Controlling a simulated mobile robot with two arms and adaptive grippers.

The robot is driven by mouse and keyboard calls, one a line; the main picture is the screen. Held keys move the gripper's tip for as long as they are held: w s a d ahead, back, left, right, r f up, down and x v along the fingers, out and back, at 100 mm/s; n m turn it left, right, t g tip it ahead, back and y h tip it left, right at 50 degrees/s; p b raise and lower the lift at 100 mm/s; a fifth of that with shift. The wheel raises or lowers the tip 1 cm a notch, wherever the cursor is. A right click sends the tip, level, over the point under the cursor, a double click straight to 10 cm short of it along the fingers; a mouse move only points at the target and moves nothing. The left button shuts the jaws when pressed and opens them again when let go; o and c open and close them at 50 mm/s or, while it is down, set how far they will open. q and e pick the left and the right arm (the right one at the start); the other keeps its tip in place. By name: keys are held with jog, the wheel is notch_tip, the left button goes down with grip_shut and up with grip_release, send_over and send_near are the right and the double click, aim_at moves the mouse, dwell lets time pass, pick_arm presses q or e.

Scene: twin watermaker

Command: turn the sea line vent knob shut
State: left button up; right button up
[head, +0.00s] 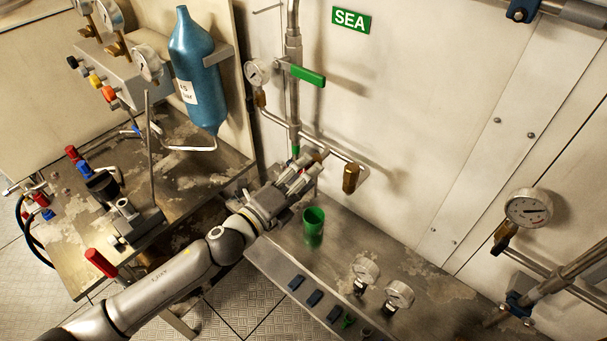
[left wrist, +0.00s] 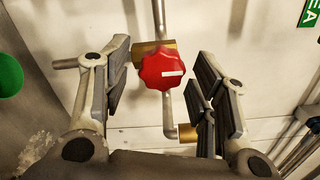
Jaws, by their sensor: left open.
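The red vent knob (left wrist: 164,70) shows in the left wrist view, with a scalloped rim and a white mark lying nearly level across its face. It sits in front of a brass valve body (left wrist: 146,49) on a thin steel pipe. My left gripper (left wrist: 160,86) is open, one finger on each side of the knob, with visible gaps in the picture. Whether the fingers are level with it in depth is unclear. In the head view my left gripper (head: 308,172) is at the sea line pipework, and the knob cannot be made out there. My right gripper is out of view.
A green-handled valve (head: 307,75) and a gauge (head: 257,72) are above my gripper, below the SEA sign (head: 351,20). A green cup (head: 313,221) stands on the bench close by. A brass fitting (head: 350,178) hangs to the right. A blue cylinder (head: 197,80) stands left.

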pick_arm(q)
jog(key=v, duration=1.2)
jog(key=shift+f, duration=0.1)
dwell(0.6)
